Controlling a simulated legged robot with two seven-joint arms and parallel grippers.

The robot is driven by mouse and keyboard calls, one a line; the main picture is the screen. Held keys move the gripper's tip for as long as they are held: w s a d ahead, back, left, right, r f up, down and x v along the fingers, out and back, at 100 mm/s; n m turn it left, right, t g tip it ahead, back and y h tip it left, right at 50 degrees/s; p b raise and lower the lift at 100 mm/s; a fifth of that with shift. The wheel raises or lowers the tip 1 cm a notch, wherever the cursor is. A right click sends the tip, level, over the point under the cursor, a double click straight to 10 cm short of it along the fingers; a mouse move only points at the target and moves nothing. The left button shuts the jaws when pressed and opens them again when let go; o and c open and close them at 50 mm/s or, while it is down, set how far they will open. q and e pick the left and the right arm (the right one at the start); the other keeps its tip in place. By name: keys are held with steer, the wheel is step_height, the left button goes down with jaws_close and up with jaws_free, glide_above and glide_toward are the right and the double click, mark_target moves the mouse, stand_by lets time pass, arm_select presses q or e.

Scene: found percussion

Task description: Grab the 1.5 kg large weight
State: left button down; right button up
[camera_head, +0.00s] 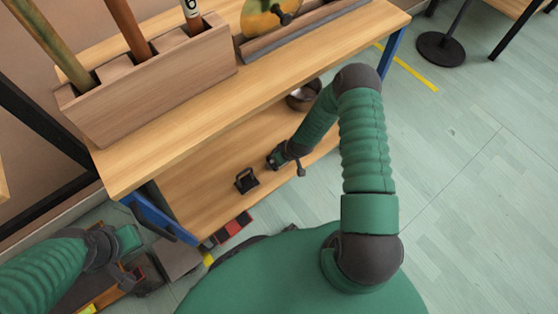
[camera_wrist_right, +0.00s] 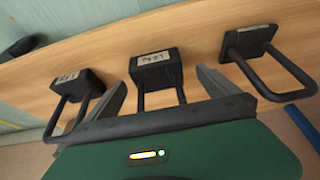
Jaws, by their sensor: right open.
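Three black block weights with loop handles lie on a wooden shelf in the right wrist view: left (camera_wrist_right: 76,82), middle (camera_wrist_right: 157,68) and right (camera_wrist_right: 251,42). Their pale labels are too blurred to read, so I cannot tell which is 1.5 kg. My right gripper (camera_wrist_right: 163,92) is open, its fingers on either side of the middle weight's handle, not closed on it. In the head view my right gripper (camera_head: 286,160) is over the lower shelf, and one weight (camera_head: 246,181) shows to its left. My left gripper (camera_head: 128,264) is low at the left, its fingers unclear.
The upper shelf (camera_head: 190,130) overhangs the lower shelf (camera_head: 195,190). A wooden holder (camera_head: 160,85) with upright sticks stands on top. A dark bowl (camera_head: 303,95) sits on the lower shelf behind my right arm. The floor at the right is mostly clear, with a round stand base (camera_head: 441,48) further back.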

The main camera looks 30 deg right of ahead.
steer(key=b+x, duration=0.1)
steer(key=x, duration=0.1)
steer(key=b+x, duration=0.2)
steer(key=shift+w+d+f, duration=0.15)
steer(key=shift+d+f, duration=0.05)
steer(key=shift+f, duration=0.15)
arm_select(q)
steer(key=x, duration=0.3)
steer(key=shift+s+a+f, duration=0.1)
steer(key=shift+s+f, duration=0.3)
arm_select(e)
steer(key=shift+r, duration=0.15)
steer(key=shift+c, duration=0.2)
steer(key=c, duration=1.9)
steer(key=shift+w, duration=0.1)
steer(key=shift+c, duration=0.9)
arm_select(q)
steer(key=shift+r+p, duration=0.1)
steer(key=shift+p, duration=0.2)
arm_select(e)
steer(key=shift+r, duration=0.1)
